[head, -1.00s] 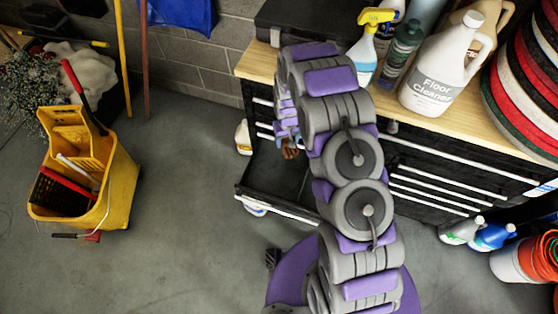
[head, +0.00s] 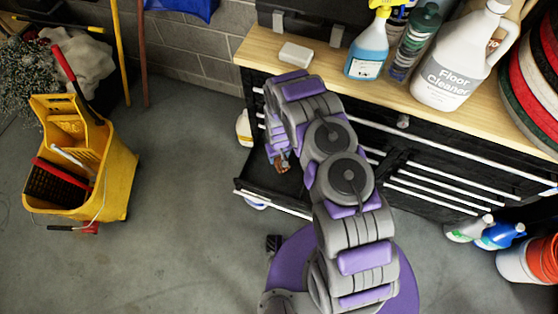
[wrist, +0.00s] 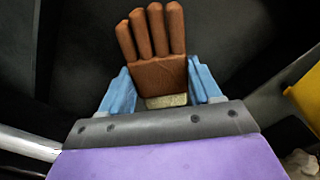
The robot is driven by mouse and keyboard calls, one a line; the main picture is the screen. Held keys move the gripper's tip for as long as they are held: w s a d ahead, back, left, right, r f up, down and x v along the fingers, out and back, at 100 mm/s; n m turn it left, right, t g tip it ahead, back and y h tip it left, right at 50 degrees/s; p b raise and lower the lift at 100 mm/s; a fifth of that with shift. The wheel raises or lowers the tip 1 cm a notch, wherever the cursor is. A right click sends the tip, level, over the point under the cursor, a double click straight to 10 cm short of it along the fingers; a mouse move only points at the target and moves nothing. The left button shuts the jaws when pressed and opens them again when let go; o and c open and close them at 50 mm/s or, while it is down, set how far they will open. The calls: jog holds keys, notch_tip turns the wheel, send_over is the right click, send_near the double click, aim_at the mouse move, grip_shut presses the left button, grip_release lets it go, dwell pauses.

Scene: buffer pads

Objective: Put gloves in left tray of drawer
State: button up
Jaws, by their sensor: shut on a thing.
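A brown glove (wrist: 158,45) is held between the two blue fingers of my gripper (wrist: 162,88) in the wrist view, its fingers pointing away from the wrist. In the head view the glove (head: 283,167) shows small beside my gripper (head: 280,157), above the open black drawer (head: 262,186). The drawer is pulled out at the left end of the cabinet, and its right part is hidden behind my arm. The wrist view shows dark surfaces beyond the glove. I cannot make out the tray divisions or whether the glove touches the drawer floor.
The wooden worktop (head: 262,50) holds a white block (head: 296,53), a spray bottle (head: 368,50) and a floor cleaner jug (head: 460,65). A yellow mop bucket (head: 110,180) stands at the left. Bottles (head: 500,236) stand on the floor at right. Floor between bucket and drawer is clear.

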aim_at(278, 160)
jog(key=shift+a+f+b, duration=0.1)
jog(key=shift+f+b, duration=0.4)
jog(key=shift+f, duration=1.45)
jog(key=shift+f, duration=0.1)
jog(key=o, duration=1.1)
